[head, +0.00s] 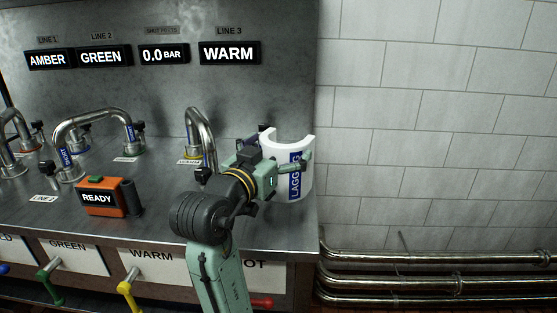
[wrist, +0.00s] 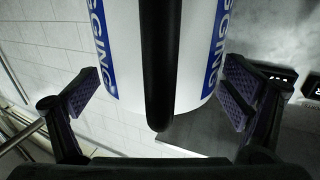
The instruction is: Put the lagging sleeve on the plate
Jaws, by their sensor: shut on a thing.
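The lagging sleeve (head: 307,182) is a white, open-sided curved shell with a blue LAGGING label. It stands upright at the right end of the steel bench in the head view. My gripper (head: 285,160) is at its upper part and shut on it, partly covering it. In the wrist view the white sleeve (wrist: 125,40), with a black strip down its middle, lies between the two purple-padded fingers of my gripper (wrist: 158,95). A dark flat surface (wrist: 205,132) shows beyond the sleeve; I cannot tell whether it is the plate. Whether the sleeve touches the bench is unclear.
The steel bench (head: 155,215) carries bent pipes, including one just left of my gripper (head: 200,130). An orange READY box (head: 101,198) stands at the front left. Coloured valve handles line the bench front. Wall pipes (head: 430,280) run low at the right.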

